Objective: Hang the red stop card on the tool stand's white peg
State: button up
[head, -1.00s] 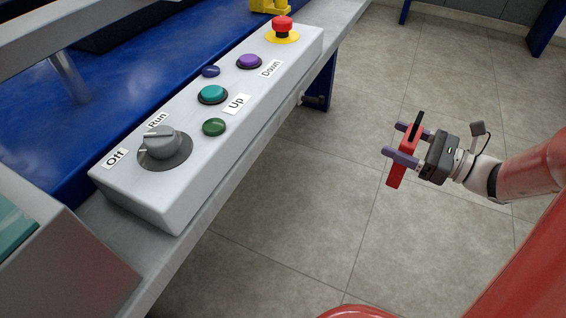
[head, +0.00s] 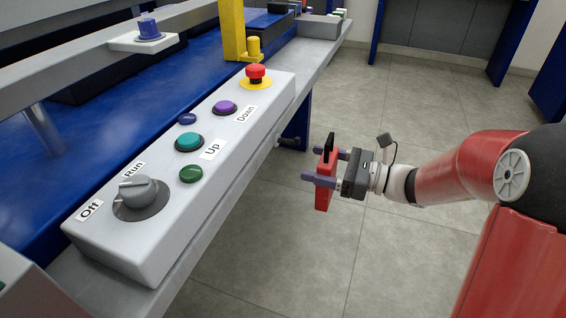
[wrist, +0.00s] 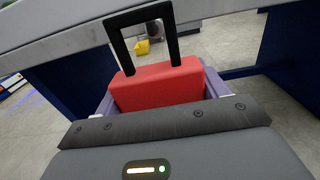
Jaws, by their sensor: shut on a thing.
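The red stop card (head: 324,186) with a black loop handle on top is upright between the two purple fingers of my gripper (head: 328,167). My gripper is shut on it and holds it in the air over the floor, to the right of the control box. In the wrist view the card (wrist: 158,86) sits between the fingers, with its black handle standing above. The tool stand's white peg cannot be made out in these views.
The grey control box (head: 160,240) with a knob, several buttons and a red emergency stop (head: 256,74) lies on the bench edge to the left. A yellow post (head: 232,30) stands behind it. Open tiled floor (head: 420,100) lies to the right.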

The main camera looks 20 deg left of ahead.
jog(key=a+f, duration=0.1)
jog(key=a, duration=0.7)
jog(key=shift+w+a+f, duration=0.35)
jog(key=o, duration=1)
